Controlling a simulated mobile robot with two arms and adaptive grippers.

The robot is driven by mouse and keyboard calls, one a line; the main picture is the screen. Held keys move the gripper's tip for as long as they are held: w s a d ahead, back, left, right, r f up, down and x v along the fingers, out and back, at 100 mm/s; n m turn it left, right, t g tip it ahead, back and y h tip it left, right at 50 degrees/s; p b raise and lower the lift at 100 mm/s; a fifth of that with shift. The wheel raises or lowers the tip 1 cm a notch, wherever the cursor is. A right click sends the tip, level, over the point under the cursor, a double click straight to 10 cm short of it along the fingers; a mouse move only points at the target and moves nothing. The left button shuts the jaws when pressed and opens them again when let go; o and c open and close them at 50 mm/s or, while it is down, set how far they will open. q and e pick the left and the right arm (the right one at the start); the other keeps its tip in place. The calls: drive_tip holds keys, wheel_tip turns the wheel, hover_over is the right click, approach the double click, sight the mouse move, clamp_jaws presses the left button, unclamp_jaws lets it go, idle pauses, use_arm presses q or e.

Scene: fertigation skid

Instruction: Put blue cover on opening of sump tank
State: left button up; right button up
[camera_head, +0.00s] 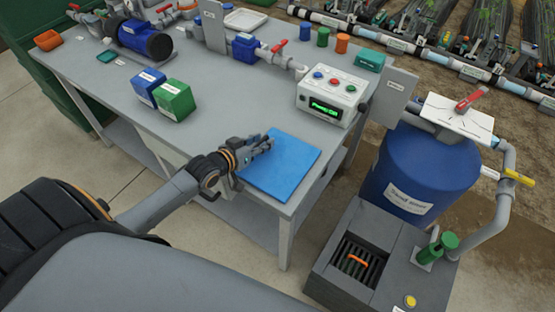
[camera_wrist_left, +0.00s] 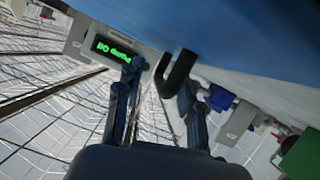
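The blue cover (camera_head: 285,172) is a flat square panel at the front right corner of the grey table. In the left wrist view the blue cover (camera_wrist_left: 245,45) fills the top, with a dark hooked handle (camera_wrist_left: 180,72) on it. My left gripper (camera_head: 266,143) is over the cover's left part. In the wrist view its fingers (camera_wrist_left: 160,88) are apart, with the handle between them, nearer the right finger. Contact cannot be told. The sump tank (camera_head: 322,268) is a grey box on the floor at lower right. Its opening (camera_head: 345,256) shows dark bars and an orange object (camera_head: 358,260). My right gripper is not visible.
A control box (camera_head: 330,98) with a green display stands behind the cover. Blue and green boxes (camera_head: 174,100) sit to its left. A blue barrel (camera_head: 415,170) stands behind the sump tank, with grey pipe and a green valve (camera_head: 438,246) at the right. Floor lies between table and tank.

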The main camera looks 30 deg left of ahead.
use_arm(q)
drive_tip(key=shift+w+f, duration=0.15)
clamp_jaws()
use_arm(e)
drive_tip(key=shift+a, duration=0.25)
use_arm(q)
drive_tip(key=shift+r, duration=0.2)
